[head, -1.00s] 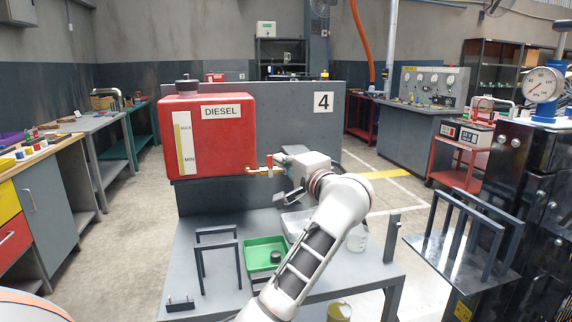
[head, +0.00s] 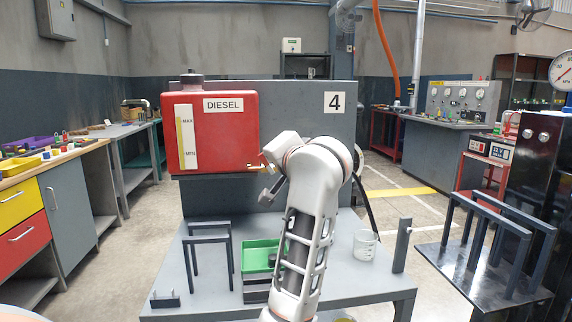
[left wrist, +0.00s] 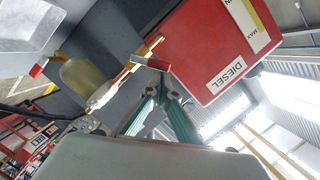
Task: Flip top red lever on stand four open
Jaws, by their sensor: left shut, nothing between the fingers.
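The red diesel tank (head: 225,140) is mounted on the grey stand marked 4 (head: 300,105). A brass outlet pipe (head: 248,166) leaves its lower right side. In the left wrist view the tank (left wrist: 200,50) is rotated, and a red lever (left wrist: 150,62) crosses the brass pipe close to the tank. A second red lever (left wrist: 38,68) is farther along, past a yellowish bowl (left wrist: 83,80). My left gripper (left wrist: 160,90) is shut and empty, its tips close to the first lever; contact cannot be told. In the head view my wrist hides most of the valve. My right gripper is not in view.
Below the tank, the grey bench (head: 345,280) holds a green tray (head: 258,252), a dark frame (head: 208,236) and a clear beaker (head: 365,245). A black rack (head: 485,240) stands at right. A workbench with drawers (head: 60,190) stands at left.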

